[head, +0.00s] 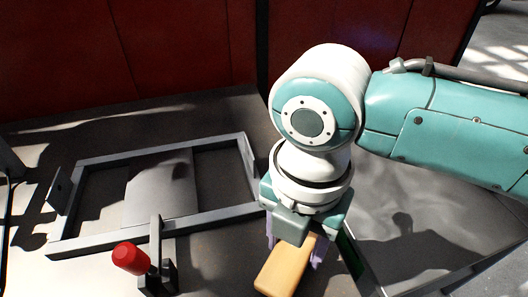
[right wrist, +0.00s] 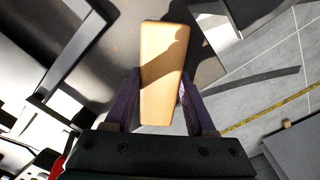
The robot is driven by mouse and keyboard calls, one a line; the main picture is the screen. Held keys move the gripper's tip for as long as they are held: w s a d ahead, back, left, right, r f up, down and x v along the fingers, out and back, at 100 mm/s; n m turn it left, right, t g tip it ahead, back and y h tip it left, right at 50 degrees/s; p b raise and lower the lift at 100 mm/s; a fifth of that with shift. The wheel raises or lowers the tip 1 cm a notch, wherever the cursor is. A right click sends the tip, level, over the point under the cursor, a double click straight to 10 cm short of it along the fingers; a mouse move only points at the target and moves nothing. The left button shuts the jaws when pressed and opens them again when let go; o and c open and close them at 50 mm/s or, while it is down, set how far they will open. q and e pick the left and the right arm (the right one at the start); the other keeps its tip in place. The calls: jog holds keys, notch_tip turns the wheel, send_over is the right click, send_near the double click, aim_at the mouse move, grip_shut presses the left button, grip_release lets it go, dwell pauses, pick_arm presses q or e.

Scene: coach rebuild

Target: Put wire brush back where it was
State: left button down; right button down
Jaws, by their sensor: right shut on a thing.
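The wire brush (head: 284,270) shows as a tan wooden block in the head view, low and right of centre. My right gripper (head: 295,246) points down and is shut on it, with a purple finger on either side. In the right wrist view the wooden block (right wrist: 162,60) stands out between the two purple fingers (right wrist: 160,92). No bristles show, so its underside is hidden. I cannot tell whether it touches the surface below. My left gripper is not in view.
A grey metal frame (head: 205,216) lies on the left. A red-handled clamp (head: 131,258) stands at its near side, left of the brush. Dark red panels (head: 180,45) rise behind. A tiled floor with a yellow line (right wrist: 262,112) shows right in the wrist view.

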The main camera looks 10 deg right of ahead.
jog(key=shift+f, duration=0.65)
jog(key=shift+f, duration=0.1)
jog(key=shift+c, duration=1.2)
grip_release()
